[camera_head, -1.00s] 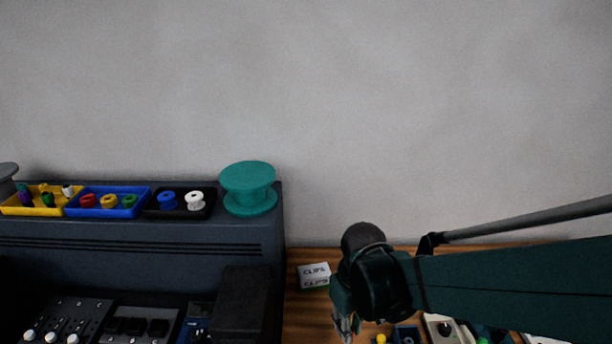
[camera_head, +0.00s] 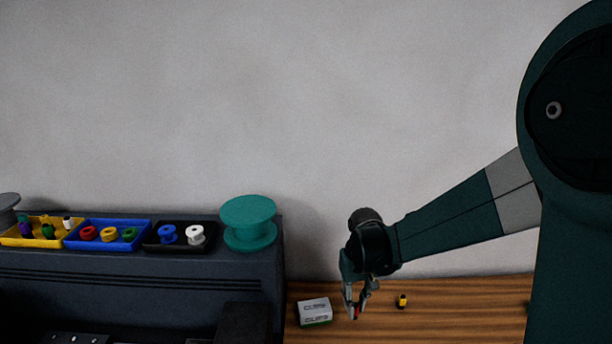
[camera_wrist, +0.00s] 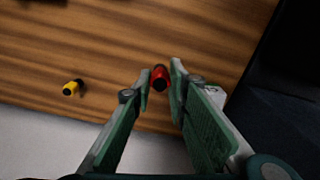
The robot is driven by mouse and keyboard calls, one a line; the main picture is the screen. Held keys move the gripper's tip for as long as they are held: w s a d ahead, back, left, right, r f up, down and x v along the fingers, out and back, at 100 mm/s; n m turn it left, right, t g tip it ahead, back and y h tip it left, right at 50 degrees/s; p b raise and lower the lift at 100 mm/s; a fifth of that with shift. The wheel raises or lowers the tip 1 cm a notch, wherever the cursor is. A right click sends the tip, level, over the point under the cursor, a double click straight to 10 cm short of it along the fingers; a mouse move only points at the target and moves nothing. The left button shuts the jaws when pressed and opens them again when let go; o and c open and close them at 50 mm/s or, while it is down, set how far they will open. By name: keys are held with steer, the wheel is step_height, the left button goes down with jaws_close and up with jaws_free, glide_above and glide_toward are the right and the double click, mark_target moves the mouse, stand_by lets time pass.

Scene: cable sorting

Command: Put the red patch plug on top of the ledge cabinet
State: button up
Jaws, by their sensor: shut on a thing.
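The red patch plug (camera_wrist: 160,79) stands between my gripper's fingertips in the wrist view, and a bit of its red shows in the head view (camera_head: 357,312). My gripper (camera_head: 355,311) is shut on the plug, its fingers pointing down over the wooden table. In the wrist view the fingers of my gripper (camera_wrist: 160,82) lie on either side of it. The ledge cabinet (camera_head: 150,282) is the dark unit at the left, with a raised top. The plug is to the right of the cabinet and lower than its top.
On the cabinet top stand a yellow tray (camera_head: 40,243), a blue tray (camera_head: 105,247), a black tray (camera_head: 178,249) and a teal spool (camera_head: 248,222). A CLIPS box (camera_head: 315,311) sits left of my gripper.

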steer(key=w+d+f+m, duration=0.1)
steer(key=w+d+f, duration=0.1)
steer(key=w, duration=0.5)
steer(key=w+d+f+m+p, duration=0.1)
steer(key=w+d+f, duration=0.1)
steer(key=w+d, duration=0.3)
steer(key=w, duration=0.2)
steer(key=shift+w+f, duration=0.3)
steer(key=shift+w, duration=0.05)
steer(key=s+d+r+m, duration=0.2)
steer(key=s+d+m, duration=0.2)
steer(key=s+d, duration=0.5)
steer(key=s+d+r+m, duration=0.2)
steer(key=s+d+m, duration=0.3)
steer(key=s+d, duration=0.5)
steer(key=d, duration=0.7)
steer(key=shift+r, duration=0.2)
steer(key=shift+w+f, duration=0.1)
steer(key=shift+a+f, duration=0.1)
steer(key=shift+f, duration=2.75)
steer(key=shift+f, duration=0.15)
steer(key=shift+f, duration=1.95)
